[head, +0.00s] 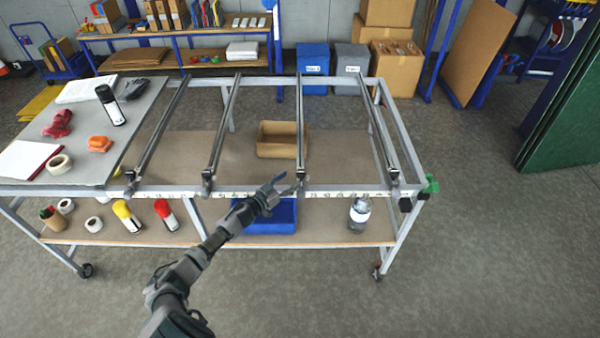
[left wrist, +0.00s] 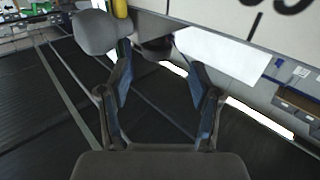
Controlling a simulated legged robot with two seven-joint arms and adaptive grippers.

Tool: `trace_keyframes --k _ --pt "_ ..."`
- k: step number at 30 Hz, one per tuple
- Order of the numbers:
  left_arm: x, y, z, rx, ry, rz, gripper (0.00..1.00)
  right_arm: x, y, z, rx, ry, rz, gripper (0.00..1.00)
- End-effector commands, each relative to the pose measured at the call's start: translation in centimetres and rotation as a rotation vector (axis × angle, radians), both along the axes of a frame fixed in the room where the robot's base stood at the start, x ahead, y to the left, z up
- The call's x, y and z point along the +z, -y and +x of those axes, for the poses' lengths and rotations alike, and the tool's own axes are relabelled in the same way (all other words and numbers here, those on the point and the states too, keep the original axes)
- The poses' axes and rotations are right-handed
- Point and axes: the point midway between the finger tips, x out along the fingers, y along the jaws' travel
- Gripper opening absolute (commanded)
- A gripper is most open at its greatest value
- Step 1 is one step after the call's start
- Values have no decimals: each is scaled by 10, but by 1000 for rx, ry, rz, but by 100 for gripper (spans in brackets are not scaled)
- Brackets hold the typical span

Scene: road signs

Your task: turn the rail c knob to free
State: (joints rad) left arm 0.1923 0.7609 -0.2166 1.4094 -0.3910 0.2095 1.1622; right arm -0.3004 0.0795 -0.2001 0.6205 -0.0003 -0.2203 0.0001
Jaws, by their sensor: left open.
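Several dark rails run front to back across the grey frame table (head: 345,192). The third rail from the left (head: 301,115), which I take as rail c, has a small dark knob (head: 300,177) at its front end. My left gripper (head: 287,182) is open just left of and close to that end; contact cannot be told. In the left wrist view, the open fingers (left wrist: 158,62) have nothing between them. A grey rounded knob-like part (left wrist: 100,32) lies beyond the left finger, beside a yellow piece (left wrist: 120,8). The knob's setting cannot be read. My right gripper is out of view.
A marked scale strip (head: 250,194) runs along the front bar. A grey board (head: 70,150) with tools and tape covers the left end. The lower shelf holds a blue bin (head: 262,220), a cardboard box (head: 277,149) and a jar (head: 360,211). Floor in front is clear.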

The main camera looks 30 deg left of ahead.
Motion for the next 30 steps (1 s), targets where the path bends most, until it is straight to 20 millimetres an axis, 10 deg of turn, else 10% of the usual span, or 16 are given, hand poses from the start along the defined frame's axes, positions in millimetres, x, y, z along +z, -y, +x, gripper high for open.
trace_keyframes --k 9,21,30 --pt "0 11 50 1 2 -1 63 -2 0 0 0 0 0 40" --pt "0 12 58 0 1 -1 63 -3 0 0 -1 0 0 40" --pt "0 13 58 2 0 0 3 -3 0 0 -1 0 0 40"
